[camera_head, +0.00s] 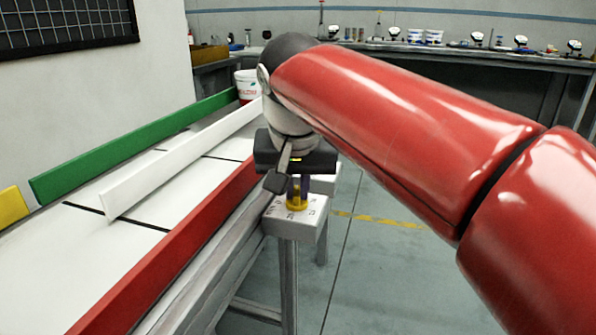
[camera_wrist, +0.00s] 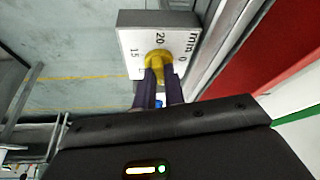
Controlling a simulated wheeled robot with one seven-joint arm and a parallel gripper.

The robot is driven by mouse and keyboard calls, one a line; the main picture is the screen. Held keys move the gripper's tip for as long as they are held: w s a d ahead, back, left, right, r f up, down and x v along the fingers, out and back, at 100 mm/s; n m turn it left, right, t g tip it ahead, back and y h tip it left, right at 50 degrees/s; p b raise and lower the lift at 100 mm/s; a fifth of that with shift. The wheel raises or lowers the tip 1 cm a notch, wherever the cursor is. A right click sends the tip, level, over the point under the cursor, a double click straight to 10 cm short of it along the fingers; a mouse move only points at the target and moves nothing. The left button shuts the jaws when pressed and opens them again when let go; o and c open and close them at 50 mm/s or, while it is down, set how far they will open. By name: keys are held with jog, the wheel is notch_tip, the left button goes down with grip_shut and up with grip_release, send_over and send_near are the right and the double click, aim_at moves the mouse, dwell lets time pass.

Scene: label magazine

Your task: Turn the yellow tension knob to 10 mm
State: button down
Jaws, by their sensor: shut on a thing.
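The yellow tension knob (camera_head: 296,203) sits on a light grey block (camera_head: 307,228) with printed scale marks, at the table's edge in the head view. In the wrist view the knob (camera_wrist: 157,62) stands on the block's face (camera_wrist: 130,40), where "mm", "0", "15" and "20" can be read. My gripper (camera_wrist: 160,78) comes down over the knob with its two dark fingers on either side, shut on it. In the head view my gripper (camera_head: 295,186) hides the knob's upper part. I cannot tell which mark the knob points to.
A red rail (camera_head: 180,255), a white rail (camera_head: 180,160) and a green rail (camera_head: 130,148) run along the white table (camera_head: 60,270) left of the block. A white bucket (camera_head: 247,84) stands at the far end. Open floor (camera_head: 390,270) lies to the right.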

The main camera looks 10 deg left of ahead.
jog(key=m+p, duration=0.1)
jog(key=m, duration=0.1)
jog(key=m+h+p, duration=0.1)
jog(key=m+p, duration=0.1)
jog(key=m+h+p, duration=0.1)
jog(key=m, duration=0.1)
jog(key=shift+a+r+m, duration=0.15)
jog(key=shift+a+m, duration=0.1)
jog(key=shift+m, duration=0.05)
jog(key=m+h+p, duration=0.1)
jog(key=m, duration=0.1)
jog(key=m+g+h+p, duration=0.1)
jog(key=m, duration=0.1)
jog(key=shift+w+a+m, duration=0.1)
jog(key=shift+a+m, duration=0.05)
jog(key=shift+m, duration=0.25)
jog(key=c, duration=1.5)
grip_release()
jog(key=v, duration=0.7)
jog(key=shift+a+r, duration=0.15)
jog(key=shift+r, duration=0.1)
